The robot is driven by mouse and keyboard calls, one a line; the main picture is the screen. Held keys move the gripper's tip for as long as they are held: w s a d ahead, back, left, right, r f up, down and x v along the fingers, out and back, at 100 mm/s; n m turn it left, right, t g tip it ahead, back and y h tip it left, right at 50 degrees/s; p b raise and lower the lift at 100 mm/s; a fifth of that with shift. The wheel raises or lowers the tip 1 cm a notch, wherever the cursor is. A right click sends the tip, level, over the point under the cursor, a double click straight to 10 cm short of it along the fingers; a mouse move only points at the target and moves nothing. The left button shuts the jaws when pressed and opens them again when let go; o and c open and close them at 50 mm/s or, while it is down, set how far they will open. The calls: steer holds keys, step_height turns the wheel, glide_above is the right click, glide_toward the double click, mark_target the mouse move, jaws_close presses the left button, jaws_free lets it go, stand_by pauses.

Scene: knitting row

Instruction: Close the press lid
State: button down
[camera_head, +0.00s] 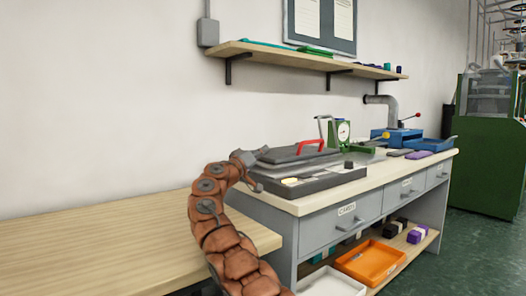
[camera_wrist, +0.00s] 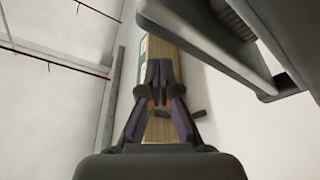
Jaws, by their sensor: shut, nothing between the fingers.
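The press stands on the workbench in the head view, with a dark grey base (camera_head: 322,183) and a dark flat lid (camera_head: 290,156). The lid carries a red handle (camera_head: 311,146) and sits raised above the base, with a gap showing between them. A small pale yellow piece (camera_head: 291,181) lies on the base. My gripper (camera_head: 262,151) is at the left edge of the lid; whether it touches is unclear. In the wrist view my gripper (camera_wrist: 160,68) is shut and empty, with a dark slab (camera_wrist: 215,40), seemingly the lid, close on its right.
A wooden table (camera_head: 90,240) lies left of the bench. A green dial gauge stand (camera_head: 341,136) and a blue machine (camera_head: 400,136) stand further right on the bench. A wall shelf (camera_head: 300,61) hangs above. An orange tray (camera_head: 370,262) is on the lower shelf.

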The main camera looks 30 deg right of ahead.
step_height(320, 180, up, 4)
steer(key=p, duration=0.4)
steer(key=w+v, duration=0.1)
steer(key=v, duration=0.8)
steer(key=shift+w+a+f+b, duration=0.3)
steer(key=shift+a+f+b, duration=0.1)
steer(key=shift+a, duration=0.2)
